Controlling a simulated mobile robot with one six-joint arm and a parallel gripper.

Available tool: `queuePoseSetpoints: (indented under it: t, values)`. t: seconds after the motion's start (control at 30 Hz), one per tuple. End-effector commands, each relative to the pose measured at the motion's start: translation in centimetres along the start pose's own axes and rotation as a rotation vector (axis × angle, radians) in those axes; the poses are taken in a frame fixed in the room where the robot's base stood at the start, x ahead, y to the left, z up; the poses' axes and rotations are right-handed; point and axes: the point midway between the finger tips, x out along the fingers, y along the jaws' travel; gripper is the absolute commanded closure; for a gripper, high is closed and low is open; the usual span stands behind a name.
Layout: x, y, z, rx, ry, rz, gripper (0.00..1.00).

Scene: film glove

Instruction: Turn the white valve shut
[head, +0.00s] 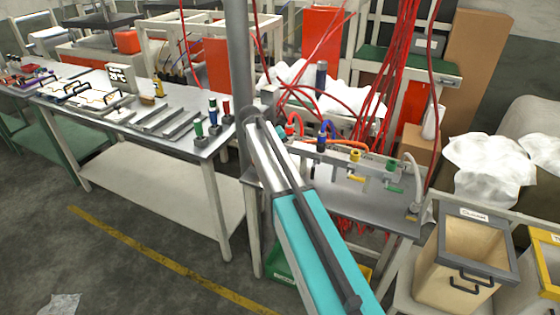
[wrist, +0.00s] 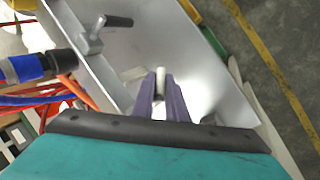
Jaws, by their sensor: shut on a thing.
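In the wrist view my gripper (wrist: 160,92) is shut, with its two purple-grey fingers on either side of a small white handle (wrist: 160,76). I take this to be the white valve's handle; only its tip shows and its body is hidden by the fingers. It stands over a grey metal surface (wrist: 205,75). In the head view my arm crosses the middle, and my gripper and the white valve cannot be made out there.
Beside it in the wrist view is a metal valve with a black lever (wrist: 118,21). A blue-and-black hose fitting (wrist: 30,67) and an orange hose (wrist: 78,90) lie left. In the head view, yellow (head: 355,156) and green (head: 393,165) valves sit on the bench, right of my arm.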

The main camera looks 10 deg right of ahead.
Motion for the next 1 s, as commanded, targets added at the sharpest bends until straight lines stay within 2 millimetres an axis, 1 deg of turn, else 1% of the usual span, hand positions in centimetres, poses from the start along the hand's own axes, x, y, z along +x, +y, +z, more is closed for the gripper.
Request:
queuePoseSetpoints:
  t: [0.03, 0.2, 0.57, 0.6, 0.67, 0.7, 1.0]
  values:
    - [-0.48, 0.05, -0.64, -0.007, 0.005, 0.015, 1.0]
    - [-0.44, 0.13, -0.49, -0.019, -0.016, 0.045, 1.0]
    - [-0.42, 0.23, -0.4, -0.02, -0.021, 0.051, 1.0]
    - [-0.42, 0.24, -0.4, -0.02, -0.021, 0.051, 0.86]
    - [-0.42, 0.24, -0.4, -0.02, -0.021, 0.05, 0.76]
    - [-0.39, 0.24, -0.36, -0.019, -0.022, 0.05, 0.69]
    - [-0.19, 0.21, -0.14, -0.019, -0.028, 0.049, 0.69]
